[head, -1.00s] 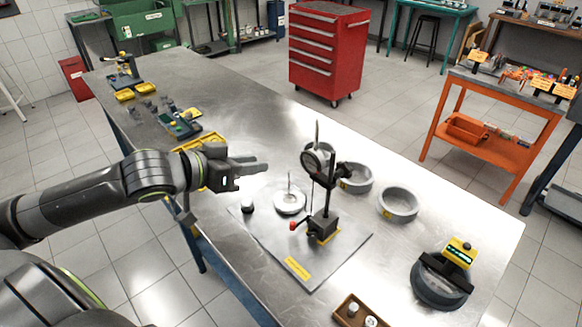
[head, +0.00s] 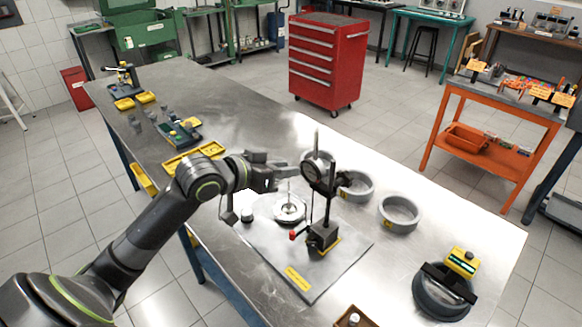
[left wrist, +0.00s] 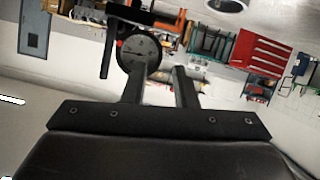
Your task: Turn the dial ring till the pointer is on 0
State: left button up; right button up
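The dial gauge (head: 317,171) sits on a black post above its stand base (head: 322,236) on a grey plate (head: 318,276). In the head view its face looks dark and partly hidden, and I cannot read the pointer. My left gripper (head: 292,172) is just left of the dial in the head view. Its fingers (left wrist: 158,76) stand apart with nothing between them, the left one overlapping the dial's lower edge. My right gripper is out of view.
A round metal piece with an upright stem (head: 289,209) stands below my left gripper. A red knob (head: 293,235) juts from the stand. Grey rings (head: 400,211) lie right of the gauge. A dark round device (head: 441,292) stands at the table's right end.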

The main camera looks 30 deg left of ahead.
pick_arm(q)
jog(key=shift+x, duration=1.3)
jog(key=shift+c, duration=0.3)
grip_shut()
